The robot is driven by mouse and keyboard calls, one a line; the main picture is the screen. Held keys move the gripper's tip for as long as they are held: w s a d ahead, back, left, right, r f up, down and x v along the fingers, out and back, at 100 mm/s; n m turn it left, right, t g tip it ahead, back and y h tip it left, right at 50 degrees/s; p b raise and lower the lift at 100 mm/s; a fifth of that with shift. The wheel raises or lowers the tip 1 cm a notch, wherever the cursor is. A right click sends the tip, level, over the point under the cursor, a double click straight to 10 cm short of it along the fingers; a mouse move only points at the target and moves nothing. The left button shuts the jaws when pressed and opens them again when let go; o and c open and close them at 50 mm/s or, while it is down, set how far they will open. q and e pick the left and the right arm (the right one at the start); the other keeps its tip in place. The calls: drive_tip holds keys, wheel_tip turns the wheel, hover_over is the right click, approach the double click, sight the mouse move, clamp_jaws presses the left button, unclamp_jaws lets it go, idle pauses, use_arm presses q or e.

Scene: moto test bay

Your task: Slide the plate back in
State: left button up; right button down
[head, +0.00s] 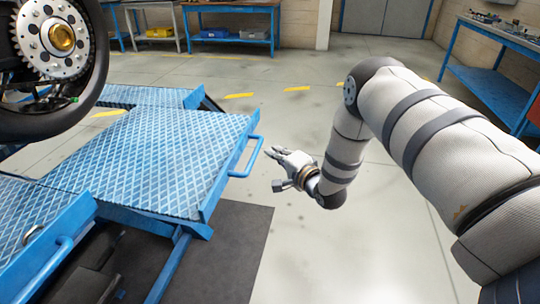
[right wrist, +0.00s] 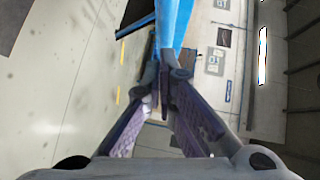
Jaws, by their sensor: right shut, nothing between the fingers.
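My left gripper is not in view.
A motorcycle wheel (head: 62,60) stands above the lift at upper left. Another tread section (head: 30,225) with a blue rail is at lower left. A dark mat (head: 235,240) lies under the plate. Workbenches (head: 500,70) line the walls. The floor right of the handle is clear.

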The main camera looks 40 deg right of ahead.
drive_tip(key=shift+w+a+f, duration=0.1)
drive_tip(key=shift+w+a, duration=0.25)
drive_tip(key=shift+w, duration=0.1)
